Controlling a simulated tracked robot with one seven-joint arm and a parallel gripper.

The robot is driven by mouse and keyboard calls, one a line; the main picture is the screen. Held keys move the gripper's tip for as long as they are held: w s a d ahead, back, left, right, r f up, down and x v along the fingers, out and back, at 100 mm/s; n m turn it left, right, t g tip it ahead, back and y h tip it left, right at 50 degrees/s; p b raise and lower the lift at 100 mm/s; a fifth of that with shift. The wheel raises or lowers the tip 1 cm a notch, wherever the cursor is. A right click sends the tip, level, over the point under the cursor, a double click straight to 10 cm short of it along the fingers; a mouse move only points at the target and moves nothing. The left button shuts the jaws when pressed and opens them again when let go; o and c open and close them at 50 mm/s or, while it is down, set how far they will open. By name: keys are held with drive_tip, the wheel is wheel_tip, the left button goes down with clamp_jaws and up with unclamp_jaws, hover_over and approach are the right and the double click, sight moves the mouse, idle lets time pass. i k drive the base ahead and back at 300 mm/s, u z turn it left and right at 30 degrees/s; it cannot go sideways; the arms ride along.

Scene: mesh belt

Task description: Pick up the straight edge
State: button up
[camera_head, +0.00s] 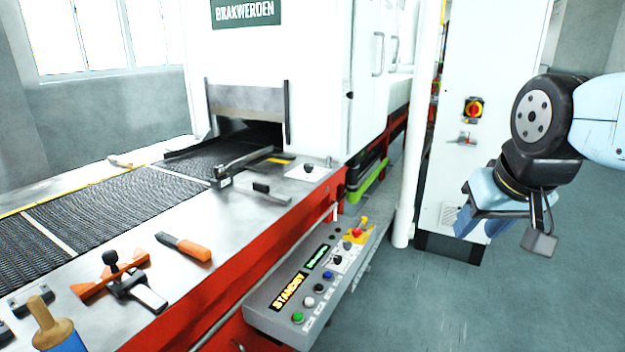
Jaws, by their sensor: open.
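A long grey metal bar (245,163) lies at the right edge of the mesh belt, near the machine's opening; it may be the straight edge, but I cannot tell for sure. A flat piece with a black grip (271,193) lies on the steel ledge just in front of it. My gripper (510,228) hangs at the right of the view, in front of the white cabinet, open and empty. It is far to the right of the ledge and apart from everything on it.
The steel ledge also holds an orange-handled tool (186,247), an orange fixture with a black knob (112,258), a wooden-handled tool (52,325) and a white card (307,171). A control panel (318,287) juts out in front. A white post (422,130) stands between my gripper and the ledge.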

sight(258, 189)
drive_tip(key=z, duration=0.3)
drive_tip(key=i, duration=1.15)
drive_tip(key=u, duration=0.4)
drive_tip(key=i, duration=0.8)
drive_tip(key=u, duration=0.7)
drive_tip(key=k, duration=0.7)
drive_tip(key=u, duration=0.25)
drive_tip(key=i, duration=0.7)
drive_tip(key=z, duration=0.15)
